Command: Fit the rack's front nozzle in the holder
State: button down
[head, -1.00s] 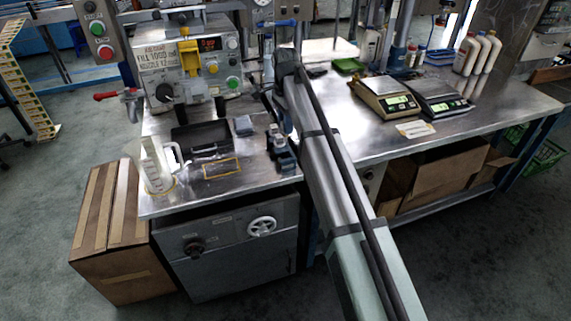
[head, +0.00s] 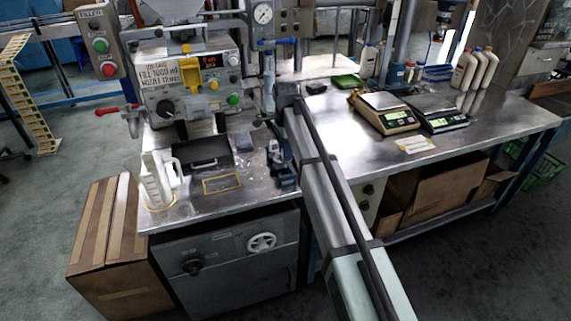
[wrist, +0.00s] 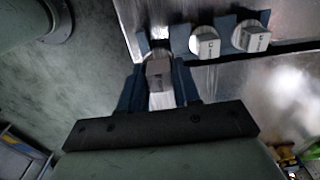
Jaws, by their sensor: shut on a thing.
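The rack (head: 280,168) is a dark blue stand near the right edge of the left bench in the head view. In the wrist view, two pale nozzles (wrist: 207,46) (wrist: 252,37) with marked end faces sit in its blue forked slots. My gripper (wrist: 159,84) is shut on a grey block-ended nozzle (wrist: 158,72), between its two blue fingers. The held nozzle is in line with the row, at the rack's end slot; whether it touches the rack I cannot tell. In the head view my arm hides the gripper. The holder cannot be made out.
The filling machine (head: 190,85) with a fill and nozzle sign stands behind the left bench. Two scales (head: 385,113) (head: 437,115) stand on the right bench.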

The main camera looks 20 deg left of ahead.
jog(key=shift+f, duration=2.5)
jog(key=shift+f, duration=0.2)
jog(key=c, duration=0.8)
grip_release()
